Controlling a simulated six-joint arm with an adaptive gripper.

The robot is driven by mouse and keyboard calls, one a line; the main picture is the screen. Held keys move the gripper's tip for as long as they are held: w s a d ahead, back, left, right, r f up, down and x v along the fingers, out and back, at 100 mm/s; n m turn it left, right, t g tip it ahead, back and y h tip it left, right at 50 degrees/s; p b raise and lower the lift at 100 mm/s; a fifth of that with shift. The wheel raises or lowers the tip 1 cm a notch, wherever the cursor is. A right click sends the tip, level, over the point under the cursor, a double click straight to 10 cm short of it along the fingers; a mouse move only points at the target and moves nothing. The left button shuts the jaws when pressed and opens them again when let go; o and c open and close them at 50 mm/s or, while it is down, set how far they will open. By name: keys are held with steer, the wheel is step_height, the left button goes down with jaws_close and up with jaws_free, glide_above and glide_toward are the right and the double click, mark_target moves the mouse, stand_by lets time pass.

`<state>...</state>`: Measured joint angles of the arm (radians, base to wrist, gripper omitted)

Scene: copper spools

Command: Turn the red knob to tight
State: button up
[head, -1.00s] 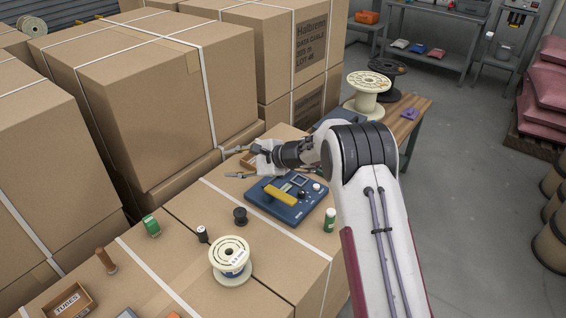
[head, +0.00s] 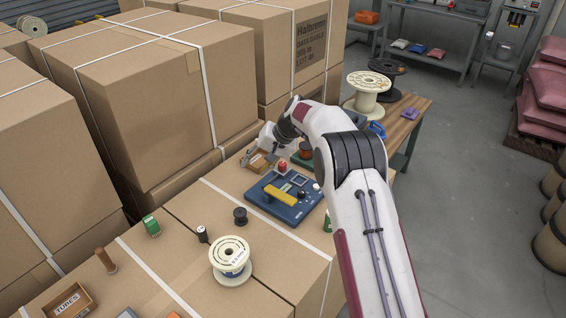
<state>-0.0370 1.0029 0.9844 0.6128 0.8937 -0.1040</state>
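The red knob (head: 283,168) stands at the far left corner of a blue device (head: 262,204) on the cardboard top. The device also has a yellow bar, small display windows, a dark knob and a white knob. The knob's marking for tight is too small to read. My gripper (head: 257,160) is beyond the device and to the left of the red knob, pointing down over a small open box (head: 256,167). Its fingers look spread, and I see nothing between them. It appears apart from the knob.
A green-based item (head: 302,158) stands just behind the device, partly hidden by my arm. A green-and-white bottle (head: 328,222) is partly hidden by my arm. Tall cartons (head: 140,90) border the left.

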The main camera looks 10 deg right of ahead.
mark_target(283, 164)
steer(key=w+d+r+n+h, duration=0.2)
steer(key=w+d+n+h, duration=0.1)
steer(key=d, duration=0.7)
steer(key=shift+n+t+h, duration=0.3)
steer(key=shift+n+h, duration=0.5)
steer(key=shift+n, duration=0.1)
steer(key=shift+w+a+f, duration=0.1)
steer(key=shift+w, duration=0.1)
steer(key=shift+x, duration=3.7)
jaws_close()
